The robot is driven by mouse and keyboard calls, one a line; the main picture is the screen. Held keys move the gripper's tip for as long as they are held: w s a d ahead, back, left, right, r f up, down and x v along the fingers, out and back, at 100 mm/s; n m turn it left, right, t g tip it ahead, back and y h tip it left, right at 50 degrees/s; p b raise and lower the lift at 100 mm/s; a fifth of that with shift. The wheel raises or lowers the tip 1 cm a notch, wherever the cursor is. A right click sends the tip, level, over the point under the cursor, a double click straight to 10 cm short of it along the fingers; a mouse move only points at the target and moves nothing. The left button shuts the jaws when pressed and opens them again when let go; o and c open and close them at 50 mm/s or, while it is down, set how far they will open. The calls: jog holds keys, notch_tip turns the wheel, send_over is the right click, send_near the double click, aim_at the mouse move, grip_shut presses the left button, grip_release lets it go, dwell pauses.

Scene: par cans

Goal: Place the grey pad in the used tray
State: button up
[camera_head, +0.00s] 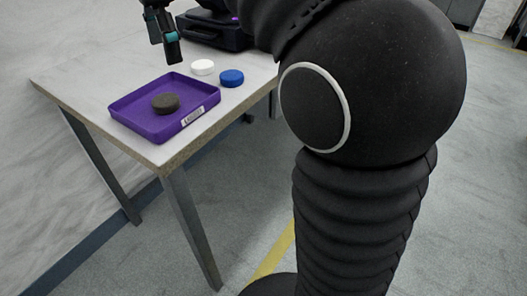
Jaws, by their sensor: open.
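The grey pad (165,102), a dark round disc, lies flat inside the purple tray (133,126), near its middle. The tray sits on the table's near end and has a white label with dark marks on its front right wall. My gripper (171,56) is open and empty. It appears above and behind the tray in the view, apart from the pad. The upper part of my gripper is cut off by the top edge of the picture.
A white disc (203,67) and a blue disc (231,78) lie on the table (75,75) behind the tray. A dark case (213,30) stands further back. My arm covers much of the right side. Left of the tray the tabletop is clear.

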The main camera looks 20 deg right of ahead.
jog(key=s+d+f+n+t, duration=0.2)
jog(key=s+d+f+n, duration=0.4)
jog(key=s+f, duration=0.3)
jog(key=s+d+f+n+t, duration=0.2)
jog(key=s+d+f+n, duration=0.4)
jog(key=s+f+n, duration=0.3)
notch_tip(320, 180, down, 3)
jog(key=shift+s+f+t, duration=0.2)
jog(key=shift+s+t, duration=0.2)
jog(key=shift+s, duration=0.15)
